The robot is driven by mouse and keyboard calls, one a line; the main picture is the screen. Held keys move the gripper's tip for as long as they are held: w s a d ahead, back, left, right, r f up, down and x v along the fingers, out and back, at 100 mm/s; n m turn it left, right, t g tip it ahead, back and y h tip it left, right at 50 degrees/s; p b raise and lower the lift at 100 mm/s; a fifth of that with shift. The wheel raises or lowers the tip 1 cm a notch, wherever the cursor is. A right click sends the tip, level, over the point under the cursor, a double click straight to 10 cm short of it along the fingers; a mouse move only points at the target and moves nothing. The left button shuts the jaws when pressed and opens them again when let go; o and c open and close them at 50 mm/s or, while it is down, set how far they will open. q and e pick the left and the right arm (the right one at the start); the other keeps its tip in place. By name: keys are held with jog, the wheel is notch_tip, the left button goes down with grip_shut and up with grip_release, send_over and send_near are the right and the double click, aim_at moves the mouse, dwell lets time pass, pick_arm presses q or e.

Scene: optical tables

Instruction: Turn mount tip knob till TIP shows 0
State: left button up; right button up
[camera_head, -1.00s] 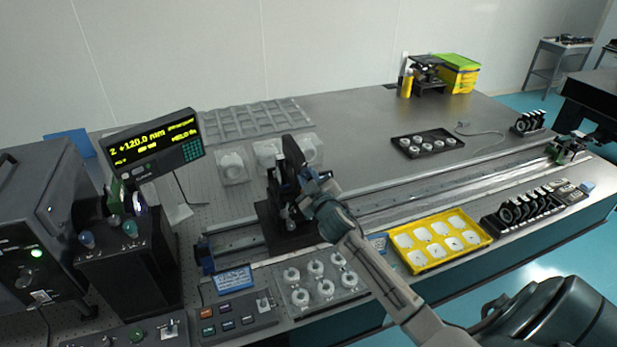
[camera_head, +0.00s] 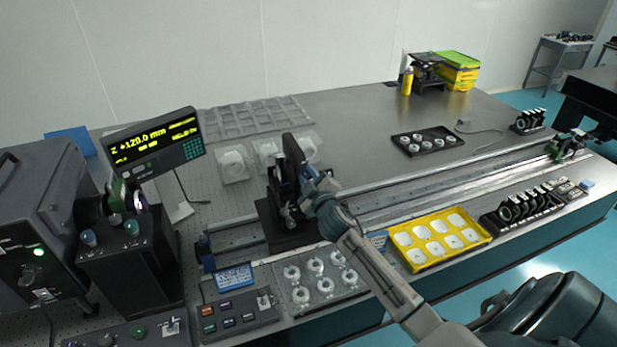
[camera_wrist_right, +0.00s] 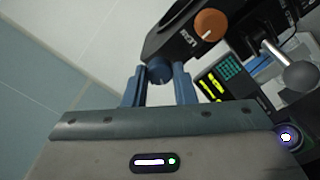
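The black mount (camera_head: 287,180) stands upright on a carriage on the rail. My right gripper (camera_head: 312,190) is at the right side of the mount. In the right wrist view, the two blue fingertips of this gripper (camera_wrist_right: 160,80) lie on either side of a small blue knob (camera_wrist_right: 159,70) and seem to touch it. An orange knob (camera_wrist_right: 210,25) with a white mark sits above and right on the same black body. The display (camera_head: 155,145) shows Z +120.0 mm in yellow; its smaller lines are too small to read. My left gripper is not in view.
A clear plate of round parts (camera_head: 318,282) and a button panel (camera_head: 238,314) lie in front of the mount. A yellow tray (camera_head: 440,262) is to the right, near the table's front edge. The long rail (camera_head: 450,188) runs right. A black lamp housing (camera_head: 130,265) stands left.

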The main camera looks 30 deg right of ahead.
jog(key=o, duration=0.4)
jog(key=shift+o, duration=0.2)
jog(key=shift+s, duration=0.1)
jog(key=shift+s+a+f, duration=0.1)
jog(key=shift+s+f, duration=0.05)
jog(key=shift+s, duration=0.1)
jog(key=b+v, duration=0.5)
jog(key=v, duration=0.5)
jog(key=shift+s, duration=0.1)
